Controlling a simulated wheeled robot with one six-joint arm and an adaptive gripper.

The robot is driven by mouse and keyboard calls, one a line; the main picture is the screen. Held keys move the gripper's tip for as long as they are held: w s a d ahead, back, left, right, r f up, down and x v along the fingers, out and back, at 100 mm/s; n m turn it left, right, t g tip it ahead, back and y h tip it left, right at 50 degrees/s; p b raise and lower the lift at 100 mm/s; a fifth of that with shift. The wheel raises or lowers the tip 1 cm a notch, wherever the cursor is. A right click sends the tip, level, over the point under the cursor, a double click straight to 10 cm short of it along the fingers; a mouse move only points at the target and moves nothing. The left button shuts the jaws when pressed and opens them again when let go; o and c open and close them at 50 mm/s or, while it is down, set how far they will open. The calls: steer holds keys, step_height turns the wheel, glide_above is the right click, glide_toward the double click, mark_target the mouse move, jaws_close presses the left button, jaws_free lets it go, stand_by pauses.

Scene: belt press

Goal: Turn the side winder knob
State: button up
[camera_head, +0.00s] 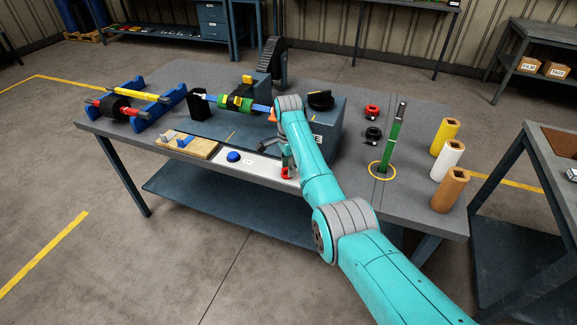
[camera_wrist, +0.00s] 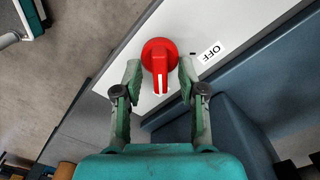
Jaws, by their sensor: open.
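A red rotary knob (camera_wrist: 160,62) with a white pointer line sits on a white panel (camera_wrist: 205,25) in the wrist view. Its line points down in the picture, toward my palm. An "OFF" label (camera_wrist: 211,53) is beside it. My gripper (camera_wrist: 160,72) is open, with one finger on each side of the knob. Small gaps show between the fingers and the knob. In the head view, the red knob (camera_head: 285,173) is at the right end of the white front panel, just below my gripper (camera_head: 288,158). No side winder label is readable.
A blue push button (camera_head: 233,156) is on the panel left of the knob. The blue machine housing (camera_head: 325,128) stands behind. A green post (camera_head: 391,140) and yellow, white and brown rolls (camera_head: 450,190) stand on the table at right. Rollers on a blue rack (camera_head: 135,102) are at left.

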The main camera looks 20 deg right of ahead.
jaws_close()
steer(key=shift+n, duration=0.4)
steer(key=n, duration=0.3)
steer(key=shift+w+n, duration=0.1)
steer(key=shift+n, duration=0.3)
steer(key=n, duration=0.4)
steer(key=shift+a+n, duration=0.1)
steer(key=shift+n, duration=0.2)
steer(key=n, duration=0.4)
steer(key=shift+w+a, duration=0.1)
steer(key=n, duration=0.4)
steer(key=shift+a+n, duration=0.1)
steer(key=shift+n, duration=0.2)
